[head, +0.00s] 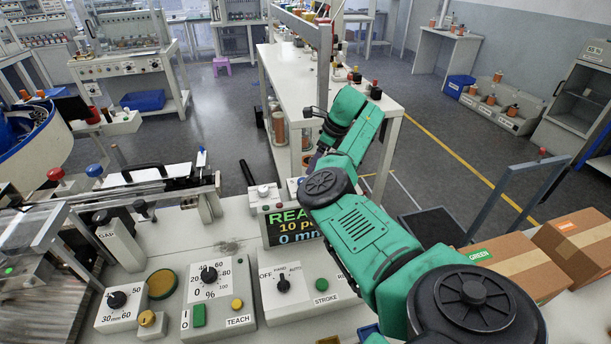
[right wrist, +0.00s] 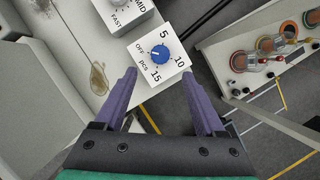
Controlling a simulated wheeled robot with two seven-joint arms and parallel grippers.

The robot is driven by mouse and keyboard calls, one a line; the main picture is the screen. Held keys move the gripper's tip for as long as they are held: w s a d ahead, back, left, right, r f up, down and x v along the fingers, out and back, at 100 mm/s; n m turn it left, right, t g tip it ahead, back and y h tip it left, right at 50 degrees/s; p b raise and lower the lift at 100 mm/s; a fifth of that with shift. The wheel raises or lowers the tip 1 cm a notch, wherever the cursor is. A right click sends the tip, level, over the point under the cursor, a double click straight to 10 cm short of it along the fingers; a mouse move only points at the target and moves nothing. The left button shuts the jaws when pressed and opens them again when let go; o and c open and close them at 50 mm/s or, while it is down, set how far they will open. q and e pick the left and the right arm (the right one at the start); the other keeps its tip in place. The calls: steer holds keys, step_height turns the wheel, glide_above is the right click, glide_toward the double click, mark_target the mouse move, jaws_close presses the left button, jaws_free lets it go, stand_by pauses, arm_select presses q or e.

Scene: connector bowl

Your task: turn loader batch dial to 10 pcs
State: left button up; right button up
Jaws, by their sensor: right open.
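The batch dial is a blue knob (right wrist: 160,52) on a white plate (right wrist: 140,48) marked OFF, 5, 10 and 15 pcs, in the right wrist view. A small pale mark shows on the knob's left side, toward the OFF lettering. My right gripper (right wrist: 159,74) has its two purple fingers spread apart, with the knob ahead of the gap and nothing between them. In the head view my green right arm reaches forward over the bench and mostly hides the gripper and the dial. My left gripper is not in view.
A display (head: 290,226) reads 10 p... and 0 mm, partly covered by my arm. Other dial boxes, including the percent dial (head: 209,274) and the HAND/AUTO dial (head: 283,285), stand in front. A FAST dial box (right wrist: 122,12) is beside the batch dial. Cardboard boxes (head: 520,266) sit at right.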

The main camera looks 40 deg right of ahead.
steer(key=x, duration=0.8)
steer(key=shift+f, duration=0.1)
jaws_close()
